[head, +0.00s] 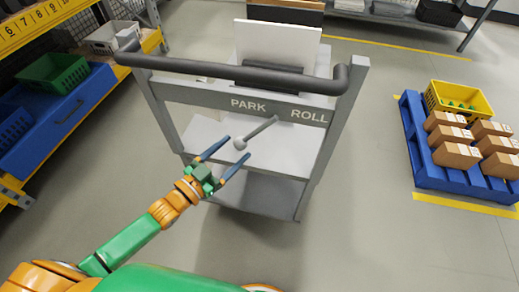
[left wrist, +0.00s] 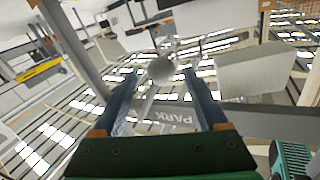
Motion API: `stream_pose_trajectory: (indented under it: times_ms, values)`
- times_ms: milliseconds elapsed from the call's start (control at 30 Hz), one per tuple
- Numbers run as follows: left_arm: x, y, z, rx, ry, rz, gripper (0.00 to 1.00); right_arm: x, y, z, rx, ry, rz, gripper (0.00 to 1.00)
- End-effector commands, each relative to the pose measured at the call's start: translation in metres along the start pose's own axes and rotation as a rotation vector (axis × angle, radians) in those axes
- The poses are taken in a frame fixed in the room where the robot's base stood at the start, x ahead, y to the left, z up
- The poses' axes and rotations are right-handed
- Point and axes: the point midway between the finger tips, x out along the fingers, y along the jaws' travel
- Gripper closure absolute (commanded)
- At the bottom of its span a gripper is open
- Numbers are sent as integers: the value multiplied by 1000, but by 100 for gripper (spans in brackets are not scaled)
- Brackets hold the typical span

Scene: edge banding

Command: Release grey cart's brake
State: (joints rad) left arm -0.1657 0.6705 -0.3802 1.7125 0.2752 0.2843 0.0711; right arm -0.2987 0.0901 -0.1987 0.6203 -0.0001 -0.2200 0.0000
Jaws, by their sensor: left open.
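The grey cart (head: 344,110) stands ahead of me, with a dark push bar across its near end. Its panel reads PARK on the left and ROLL on the right. The brake lever (head: 262,130) is a grey rod with a round knob, starting between the two words and slanting down left, on the PARK side. My left gripper (head: 239,147) is open, its blue fingers pointing at the knob. In the left wrist view the knob (left wrist: 160,69) appears between or just beyond the fingertips; I cannot tell whether they touch it. My right gripper is out of view.
A blue pallet (head: 430,166) with brown boxes and a yellow crate (head: 460,98) lies at the right. A shelf rack with a green bin (head: 53,70) and blue bins stands at the left. Grey floor between them is clear. The cart's push bar (head: 240,74) spans above the lever.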

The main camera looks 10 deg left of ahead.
Motion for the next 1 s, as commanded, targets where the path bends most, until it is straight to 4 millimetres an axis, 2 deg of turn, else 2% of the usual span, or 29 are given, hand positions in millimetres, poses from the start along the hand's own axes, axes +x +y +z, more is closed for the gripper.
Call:
stream_pose_trajectory:
  times_ms: [333, 467, 700, 900, 1000]
  values:
    - [57, -1, -2, 0, 1, -2, 24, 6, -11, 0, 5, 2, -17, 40]
    - [66, 0, -2, 1, -1, -1, 24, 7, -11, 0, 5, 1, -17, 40]
    - [67, 0, -2, 0, -3, -1, 24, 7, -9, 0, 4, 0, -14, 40]
    - [67, 0, -2, 0, -3, -1, 78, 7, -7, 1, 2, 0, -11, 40]
    - [67, 0, -2, 0, -3, -1, 100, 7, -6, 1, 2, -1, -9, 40]
